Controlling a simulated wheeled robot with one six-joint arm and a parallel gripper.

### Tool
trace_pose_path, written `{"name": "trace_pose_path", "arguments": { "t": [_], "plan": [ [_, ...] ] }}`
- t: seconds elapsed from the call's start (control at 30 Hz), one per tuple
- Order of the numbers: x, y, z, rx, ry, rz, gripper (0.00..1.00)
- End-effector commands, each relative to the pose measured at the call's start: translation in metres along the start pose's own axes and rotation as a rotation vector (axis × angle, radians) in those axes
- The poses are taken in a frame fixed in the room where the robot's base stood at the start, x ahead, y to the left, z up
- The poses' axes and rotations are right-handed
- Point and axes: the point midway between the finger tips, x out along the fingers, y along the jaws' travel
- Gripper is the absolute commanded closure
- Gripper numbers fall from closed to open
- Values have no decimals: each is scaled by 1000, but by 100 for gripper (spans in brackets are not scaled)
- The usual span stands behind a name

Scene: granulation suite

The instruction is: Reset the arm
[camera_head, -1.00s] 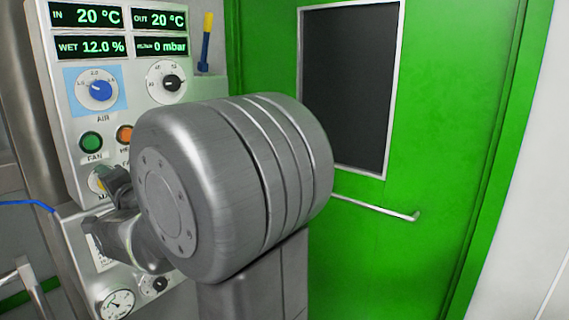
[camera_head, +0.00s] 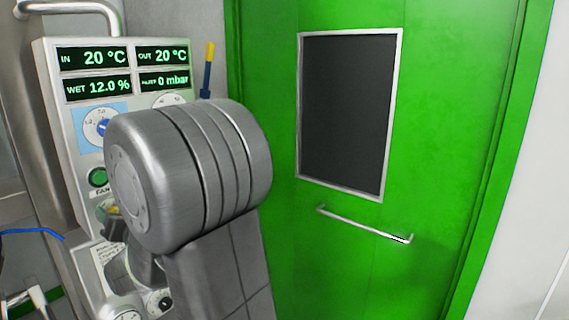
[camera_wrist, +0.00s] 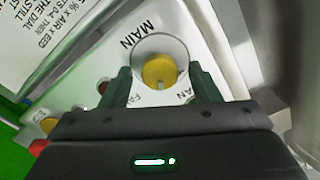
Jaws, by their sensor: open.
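My gripper (camera_wrist: 160,88) shows in the wrist view with its two dark fingers apart, open and with nothing held. The yellow MAIN knob (camera_wrist: 160,71) on its round white plate lies beyond the fingertips and appears between them; I cannot tell the exact gap. In the head view, my large grey arm joint stands in front of the control panel (camera_head: 48,62) and hides part of its dials and buttons. The gripper is mostly hidden behind it at the panel's lower part.
The panel's displays read 20 °C, 20 °C, WET 12.0 % and 0 mbar. A green FAN button (camera_head: 98,178) shows beside my arm. A green door (camera_head: 440,150) with a dark window (camera_head: 347,115) and a bar handle (camera_head: 365,224) stands to the right. A blue cable (camera_head: 35,231) lies at the left.

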Motion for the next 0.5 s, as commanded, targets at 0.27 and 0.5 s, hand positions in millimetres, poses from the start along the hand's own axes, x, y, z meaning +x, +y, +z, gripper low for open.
{"name": "trace_pose_path", "arguments": {
  "t": [0.27,0.5],
  "plan": [
    [0,-2,-3,-178,-2,1,44],
    [-1,-1,-1,-270,0,0,44]
  ]
}}
